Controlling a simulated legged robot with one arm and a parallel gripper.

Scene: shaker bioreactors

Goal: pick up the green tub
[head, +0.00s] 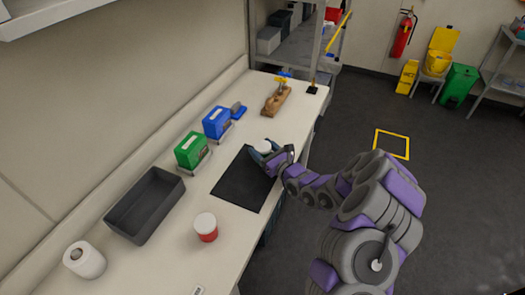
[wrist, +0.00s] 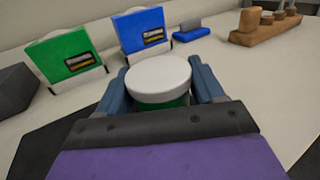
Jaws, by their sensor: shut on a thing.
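The green tub (wrist: 160,101) has a round white lid and a green body, seen between my fingers in the wrist view. Only a strip of its green body shows below the lid; the rest is hidden by my gripper. My gripper (wrist: 160,88) is shut on the tub, with one blue-grey finger on each side of it. In the head view my gripper (head: 265,150) is over the far right part of the black mat (head: 243,188), and the tub's white lid (head: 265,146) shows between the fingers. I cannot tell whether the tub touches the mat.
A green box (head: 192,150) and a blue box (head: 217,122) stand behind the mat. A red tub with a white lid (head: 206,227), a dark tray (head: 146,207) and a white roll (head: 84,260) are to the left. A wooden block (head: 276,100) stands at the far end.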

